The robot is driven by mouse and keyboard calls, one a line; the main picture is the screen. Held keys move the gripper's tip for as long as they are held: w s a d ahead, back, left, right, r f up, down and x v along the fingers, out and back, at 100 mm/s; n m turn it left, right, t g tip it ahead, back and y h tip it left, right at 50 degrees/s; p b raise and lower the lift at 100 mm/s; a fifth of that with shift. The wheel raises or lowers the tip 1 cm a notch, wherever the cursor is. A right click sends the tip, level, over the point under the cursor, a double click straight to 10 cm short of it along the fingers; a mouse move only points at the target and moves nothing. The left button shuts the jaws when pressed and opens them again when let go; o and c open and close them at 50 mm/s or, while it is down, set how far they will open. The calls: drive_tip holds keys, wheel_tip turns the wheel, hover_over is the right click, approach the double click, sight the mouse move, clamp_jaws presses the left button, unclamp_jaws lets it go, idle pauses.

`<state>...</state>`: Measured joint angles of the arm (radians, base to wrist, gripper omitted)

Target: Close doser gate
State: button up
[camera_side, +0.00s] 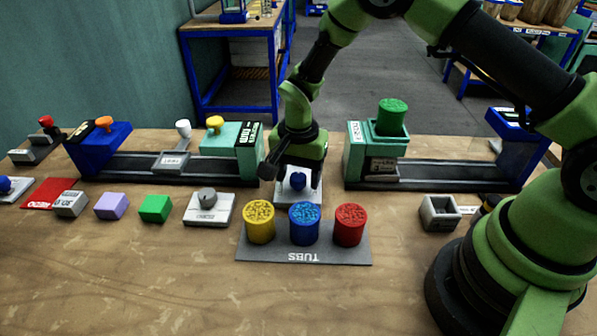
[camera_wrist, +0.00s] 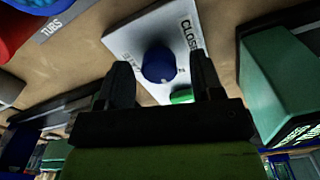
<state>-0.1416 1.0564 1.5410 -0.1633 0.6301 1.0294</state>
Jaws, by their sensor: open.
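A blue knob (camera_side: 298,181) stands on a white plate (camera_side: 287,200) behind the row of tubs. In the wrist view the blue knob (camera_wrist: 158,65) sits near the middle of the plate (camera_wrist: 128,36), which has a CLOSE label at one edge and partly legible lettering on the other. My gripper (camera_side: 291,182) is open and points down at the plate. In the wrist view my gripper (camera_wrist: 161,70) has one finger on each side of the knob, with visible gaps. Whether the fingertips reach knob height is hard to tell. No gate is clearly identifiable.
Yellow (camera_side: 259,222), blue (camera_side: 304,223) and red (camera_side: 349,225) tubs stand on a grey TUBS tray (camera_side: 268,252) in front. Another plate with a grey knob (camera_side: 207,198) lies left. Teal machine blocks flank my gripper, the right one carrying a green cylinder (camera_side: 391,117). The front table is clear.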

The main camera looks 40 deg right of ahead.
drive_tip(key=c, duration=0.9)
drive_tip(key=shift+n, duration=0.3)
drive_tip(key=n, duration=0.3)
drive_tip(key=shift+n, duration=0.4)
drive_tip(key=n, duration=0.4)
drive_tip(key=shift+a+n, duration=0.1)
drive_tip(key=shift+n, duration=0.2)
drive_tip(key=n, duration=0.4)
drive_tip(key=shift+n, duration=2.4)
drive_tip(key=o, duration=0.9)
